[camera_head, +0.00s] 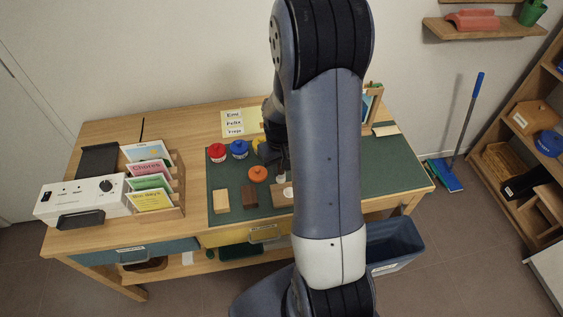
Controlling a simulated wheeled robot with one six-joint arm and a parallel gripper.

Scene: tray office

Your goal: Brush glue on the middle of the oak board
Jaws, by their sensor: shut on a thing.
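My gripper (274,155) is over the green mat, largely hidden behind my arm. It is shut on what looks like the glue brush (281,178), whose pale end shows just below the fingers. Three boards lie on the mat's front part: a light one (221,201), a dark brown one (249,196) and a mid-brown one (279,198) partly hidden by my arm. A white round patch (288,191) shows on the mid-brown board. The brush end is just behind this patch; I cannot tell whether it touches the board. Which board is oak is not certain.
An orange pot (258,175) stands behind the boards, with red (216,152) and blue (238,149) pots further back. A card rack (177,193) and a white device (84,200) stand at left. The mat's right part (395,172) is mostly clear.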

